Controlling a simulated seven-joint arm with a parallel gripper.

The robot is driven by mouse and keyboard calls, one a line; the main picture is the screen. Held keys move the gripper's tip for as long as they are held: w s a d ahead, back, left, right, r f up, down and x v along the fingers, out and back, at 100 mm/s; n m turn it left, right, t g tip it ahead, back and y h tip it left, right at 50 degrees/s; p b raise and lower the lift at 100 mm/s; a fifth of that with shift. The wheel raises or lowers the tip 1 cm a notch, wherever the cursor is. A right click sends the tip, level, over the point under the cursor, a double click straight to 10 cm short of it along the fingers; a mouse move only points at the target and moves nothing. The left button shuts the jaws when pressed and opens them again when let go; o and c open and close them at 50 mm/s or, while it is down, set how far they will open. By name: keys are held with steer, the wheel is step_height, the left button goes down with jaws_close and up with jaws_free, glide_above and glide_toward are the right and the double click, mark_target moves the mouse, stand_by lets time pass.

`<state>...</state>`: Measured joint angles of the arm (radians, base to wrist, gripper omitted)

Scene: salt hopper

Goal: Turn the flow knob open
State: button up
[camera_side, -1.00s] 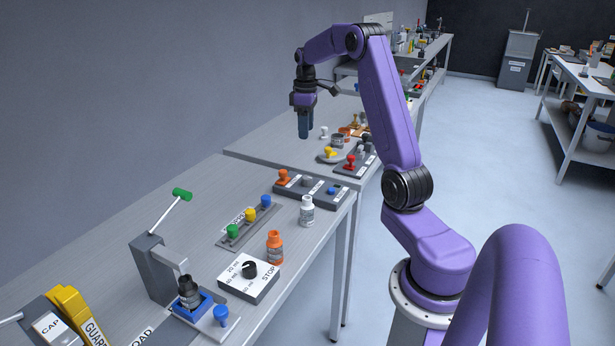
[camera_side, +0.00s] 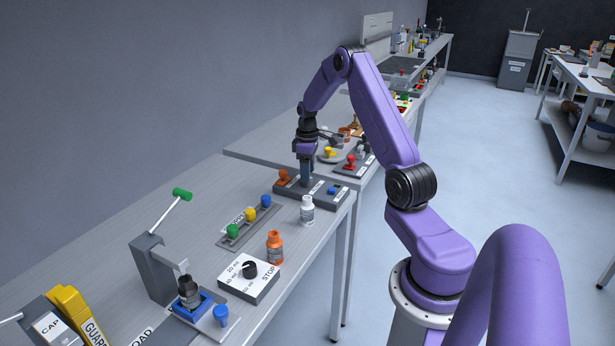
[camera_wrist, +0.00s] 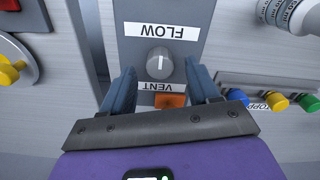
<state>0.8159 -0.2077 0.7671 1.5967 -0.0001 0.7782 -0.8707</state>
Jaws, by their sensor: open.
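The flow knob (camera_wrist: 160,65) is a round grey knob with a light pointer line, set on a dark grey panel (camera_side: 338,199) beside a white FLOW label (camera_wrist: 161,31). In the wrist view it lies between and a little beyond my fingertips. My gripper (camera_side: 306,184) points down over the panel in the side view, with its blue fingers open on either side of the knob. In the side view the fingers hide the knob. I cannot tell whether they touch it.
An orange knob (camera_side: 283,176) by the VENT label and a blue knob (camera_side: 331,190) share the panel. A white bottle (camera_side: 307,210) stands close in front. A rack of green, yellow and blue plungers (camera_side: 250,215) is nearby. A yellow knob (camera_wrist: 9,73) stands on another fixture.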

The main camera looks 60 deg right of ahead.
steer(key=shift+f, duration=1.2)
steer(key=c, duration=1)
steer(key=shift+c, duration=0.2)
